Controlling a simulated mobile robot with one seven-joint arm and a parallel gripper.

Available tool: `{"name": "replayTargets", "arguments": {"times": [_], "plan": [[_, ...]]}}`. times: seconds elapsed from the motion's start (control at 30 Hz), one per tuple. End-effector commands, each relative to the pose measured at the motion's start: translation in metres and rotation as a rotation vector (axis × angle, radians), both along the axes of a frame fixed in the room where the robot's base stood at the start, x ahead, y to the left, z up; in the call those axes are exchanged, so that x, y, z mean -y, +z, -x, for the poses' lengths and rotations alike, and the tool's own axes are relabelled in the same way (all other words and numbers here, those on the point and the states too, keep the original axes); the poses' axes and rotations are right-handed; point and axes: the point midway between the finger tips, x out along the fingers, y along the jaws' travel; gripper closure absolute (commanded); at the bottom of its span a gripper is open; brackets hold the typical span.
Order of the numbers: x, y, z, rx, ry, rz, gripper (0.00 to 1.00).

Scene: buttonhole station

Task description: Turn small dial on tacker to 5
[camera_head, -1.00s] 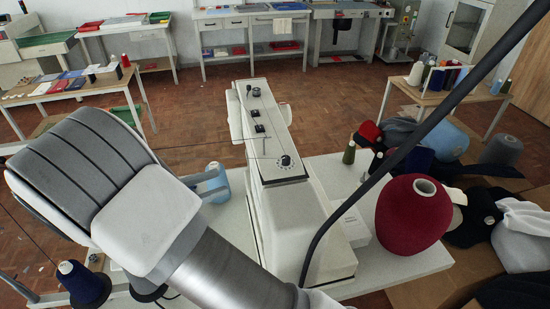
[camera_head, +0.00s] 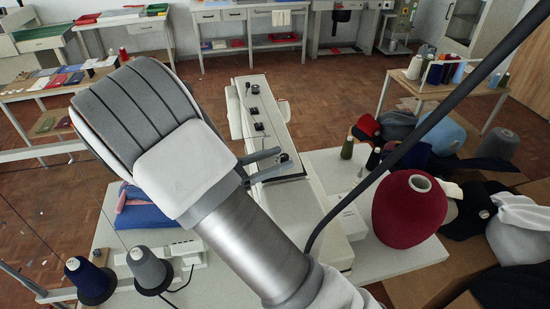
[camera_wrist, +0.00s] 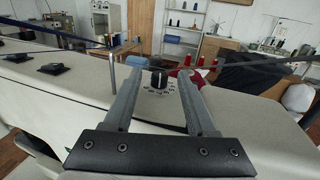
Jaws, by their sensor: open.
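The tacker (camera_head: 262,112) is a long pale machine whose top runs away from me. A small black dial (camera_head: 284,157) with a marked scale sits at the near end of its top. My gripper is open and empty. In the head view my gripper (camera_head: 272,163) reaches over the tacker top beside the dial. I cannot tell whether a finger touches it.
A thin metal post (camera_wrist: 112,78) stands near the left finger. More black controls (camera_head: 255,88) sit farther along the tacker top. A large red yarn cone (camera_head: 409,208) and an olive spool (camera_head: 347,147) stand to the right. Thread cones (camera_head: 150,268) stand at the lower left.

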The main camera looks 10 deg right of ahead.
Motion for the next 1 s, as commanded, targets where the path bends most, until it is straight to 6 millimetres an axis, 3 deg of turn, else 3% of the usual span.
{"name": "replayTargets", "arguments": {"times": [0.17,0.4,0.5,1.0], "plan": [[-0.0001,-0.0002,-0.0001,0.000,0.000,0.000,0.43],[-0.0004,-0.0002,0.0000,0.000,0.000,0.000,0.86],[-0.0004,-0.0001,0.0000,0.000,0.000,0.000,1.00],[0.0006,0.0009,0.0031,-0.002,0.121,0.001,1.00]]}}
